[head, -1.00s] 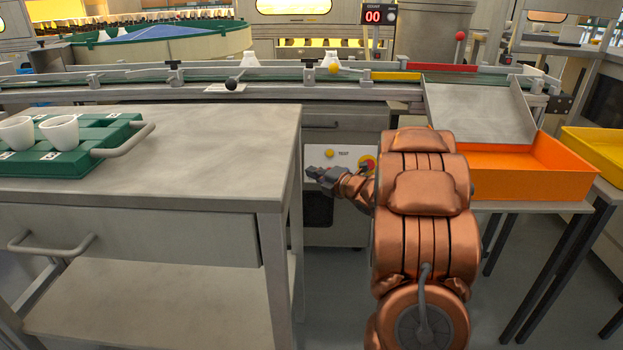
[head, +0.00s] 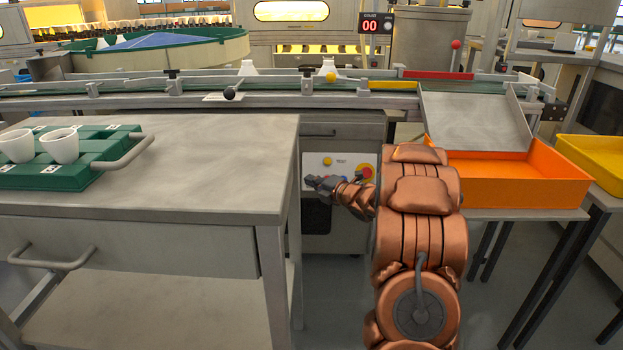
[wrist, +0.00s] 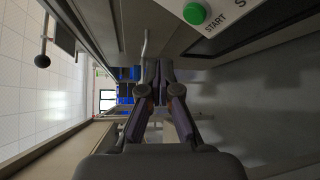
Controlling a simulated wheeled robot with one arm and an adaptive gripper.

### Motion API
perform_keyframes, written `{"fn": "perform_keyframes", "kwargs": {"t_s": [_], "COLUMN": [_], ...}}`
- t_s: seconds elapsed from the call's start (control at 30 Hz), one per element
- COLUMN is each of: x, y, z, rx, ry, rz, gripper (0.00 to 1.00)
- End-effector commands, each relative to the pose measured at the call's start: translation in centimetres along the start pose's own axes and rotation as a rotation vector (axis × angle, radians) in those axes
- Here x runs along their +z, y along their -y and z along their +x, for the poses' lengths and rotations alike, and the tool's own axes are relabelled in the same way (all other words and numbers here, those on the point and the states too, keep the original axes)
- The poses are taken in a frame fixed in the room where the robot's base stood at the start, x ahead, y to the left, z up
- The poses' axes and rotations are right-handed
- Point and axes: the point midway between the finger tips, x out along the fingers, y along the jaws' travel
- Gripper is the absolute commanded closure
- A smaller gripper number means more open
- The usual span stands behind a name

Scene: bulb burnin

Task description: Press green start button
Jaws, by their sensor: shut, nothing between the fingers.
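The green start button (wrist: 194,13) shows at the top of the wrist view, on a white panel marked START. The green button is not visible there, and my gripper and arm cover the panel's lower part. My gripper (head: 310,181) is in front of the panel at its lower left. In the wrist view my gripper (wrist: 158,68) is shut and empty, its tips below and left of the green button, apart from it in the picture.
A grey workbench (head: 200,165) with a green tray (head: 100,177) of white cups stands close on the left. An orange bin (head: 520,184) stands right of my arm. A conveyor (head: 290,90) with a black-knobbed lever (head: 229,93) runs behind the panel.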

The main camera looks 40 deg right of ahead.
Motion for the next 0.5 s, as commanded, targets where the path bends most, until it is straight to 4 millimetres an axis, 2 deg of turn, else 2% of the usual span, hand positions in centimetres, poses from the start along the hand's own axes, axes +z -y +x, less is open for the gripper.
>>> {"fn": "perform_keyframes", "kwargs": {"t_s": [0.3,0.5], "x": [1.7,2.2], "y": [1.6,2.2], "z": [2.2,2.9], "rx": [-0.001,-0.001], "ry": [0.001,0.001], "rz": [-0.001,0.001], "gripper": [1.00,1.00]}}
